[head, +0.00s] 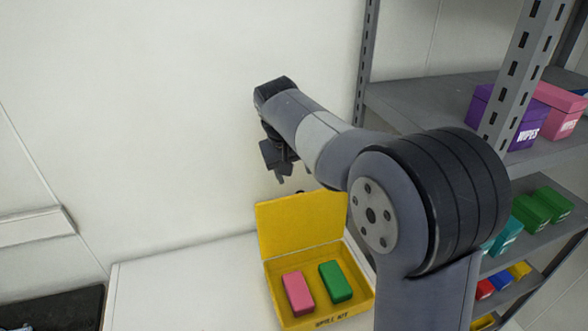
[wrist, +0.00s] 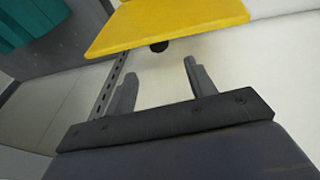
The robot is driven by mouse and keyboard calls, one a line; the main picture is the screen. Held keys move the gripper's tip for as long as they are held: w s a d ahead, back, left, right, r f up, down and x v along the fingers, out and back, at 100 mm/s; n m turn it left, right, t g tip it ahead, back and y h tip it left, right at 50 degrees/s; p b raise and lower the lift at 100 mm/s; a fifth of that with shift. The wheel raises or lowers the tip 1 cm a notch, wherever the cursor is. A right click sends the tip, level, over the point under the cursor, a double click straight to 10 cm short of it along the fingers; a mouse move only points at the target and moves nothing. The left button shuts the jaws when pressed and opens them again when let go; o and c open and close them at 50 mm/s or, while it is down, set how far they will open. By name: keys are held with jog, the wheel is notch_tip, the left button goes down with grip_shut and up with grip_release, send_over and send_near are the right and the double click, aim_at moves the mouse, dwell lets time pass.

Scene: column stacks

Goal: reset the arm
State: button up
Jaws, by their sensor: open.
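A yellow panel (wrist: 170,25), likely the box lid, shows beyond the fingertips in the wrist view. My arm hides part of the box's right side.
A grey shelf rack (head: 420,95) stands on the right. It holds a purple box (head: 490,108), a pink wipes box (head: 557,112), green items (head: 538,207) and small coloured items lower down. The white surface (head: 180,285) left of the box is clear. A dark object (head: 50,308) is at lower left.

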aim_at(299, 191)
jog(key=shift+f, duration=0.1)
jog(key=p+x, duration=0.2)
jog(key=x, duration=0.8)
jog(key=shift+w+d+f, duration=0.1)
jog(key=shift+f, duration=0.2)
jog(key=shift+f+b, duration=0.15)
jog(key=shift+b, duration=0.15)
jog(key=shift+s+d, duration=0.1)
jog(key=shift+s, duration=0.2)
jog(key=shift+w, duration=0.1)
